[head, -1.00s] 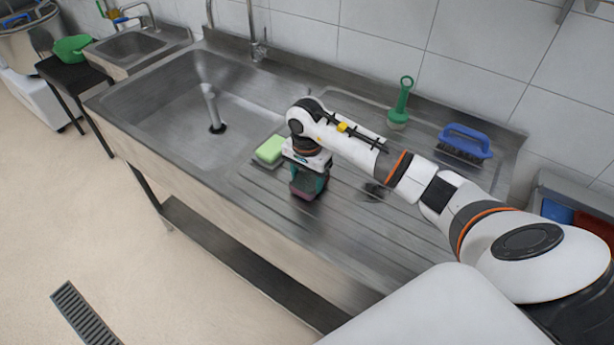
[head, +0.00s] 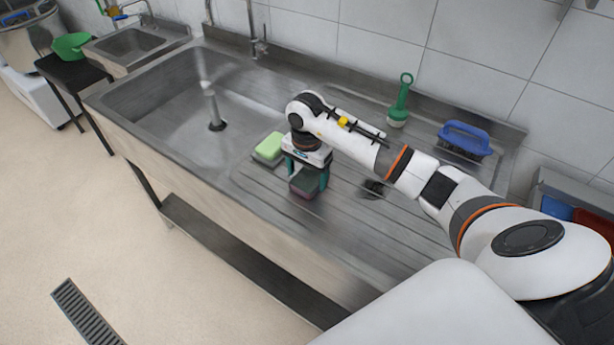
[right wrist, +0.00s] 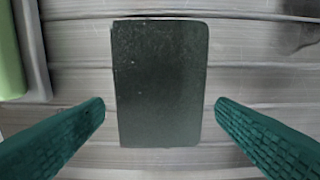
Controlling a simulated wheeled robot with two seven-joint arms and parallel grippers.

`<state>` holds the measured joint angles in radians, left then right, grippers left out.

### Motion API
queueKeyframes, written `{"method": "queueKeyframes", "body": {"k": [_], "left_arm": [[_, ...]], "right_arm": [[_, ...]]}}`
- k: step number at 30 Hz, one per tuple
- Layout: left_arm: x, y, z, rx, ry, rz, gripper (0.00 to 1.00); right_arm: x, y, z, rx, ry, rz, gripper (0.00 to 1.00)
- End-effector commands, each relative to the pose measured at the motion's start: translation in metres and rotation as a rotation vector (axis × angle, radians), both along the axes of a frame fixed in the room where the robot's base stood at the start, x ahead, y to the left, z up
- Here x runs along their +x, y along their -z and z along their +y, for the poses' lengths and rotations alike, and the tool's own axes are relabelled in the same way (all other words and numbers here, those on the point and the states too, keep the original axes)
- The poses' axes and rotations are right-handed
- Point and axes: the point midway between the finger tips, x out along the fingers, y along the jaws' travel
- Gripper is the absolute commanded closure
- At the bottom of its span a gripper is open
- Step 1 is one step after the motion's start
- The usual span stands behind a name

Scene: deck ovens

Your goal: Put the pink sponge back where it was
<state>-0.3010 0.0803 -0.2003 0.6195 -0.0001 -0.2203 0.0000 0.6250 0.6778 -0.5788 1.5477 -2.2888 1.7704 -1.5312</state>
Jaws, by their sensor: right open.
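The pink sponge (head: 302,190) lies flat on the ribbed steel drainboard, to the right of the green sponge. Its upper face is a dark scouring layer, and a pink edge shows below it in the head view. In the right wrist view the sponge (right wrist: 160,85) shows as a dark rectangle. My right gripper (head: 307,178) is directly over it, pointing down. Its teal fingers (right wrist: 160,112) stand apart, one on each side of the sponge, with a clear gap on both sides. My left gripper is not in view.
A green sponge (head: 269,147) lies close by on the left, near the sink basin (head: 170,100). A green brush (head: 400,105) and a blue brush (head: 464,140) stand along the back. A dark drain or plug (head: 374,189) is right of the gripper. The front drainboard is free.

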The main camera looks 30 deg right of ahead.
Motion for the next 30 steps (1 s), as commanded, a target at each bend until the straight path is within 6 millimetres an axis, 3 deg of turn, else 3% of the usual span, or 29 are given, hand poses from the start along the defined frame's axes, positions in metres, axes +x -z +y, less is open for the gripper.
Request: {"method": "queueKeyframes", "body": {"k": [9,15,21,30], "left_arm": [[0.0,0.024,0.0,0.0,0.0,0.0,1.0],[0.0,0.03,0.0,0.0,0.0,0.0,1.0],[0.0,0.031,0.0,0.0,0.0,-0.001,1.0],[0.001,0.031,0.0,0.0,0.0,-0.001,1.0]], "right_arm": [[0.001,-0.066,0.0,-0.003,-0.001,-0.007,0.21],[0.0,-0.097,0.001,-0.001,-0.001,-0.004,0.21],[-0.001,-0.108,0.001,-0.001,-0.001,0.0,0.21],[-0.001,-0.108,0.001,0.0,-0.001,0.001,0.21]]}}
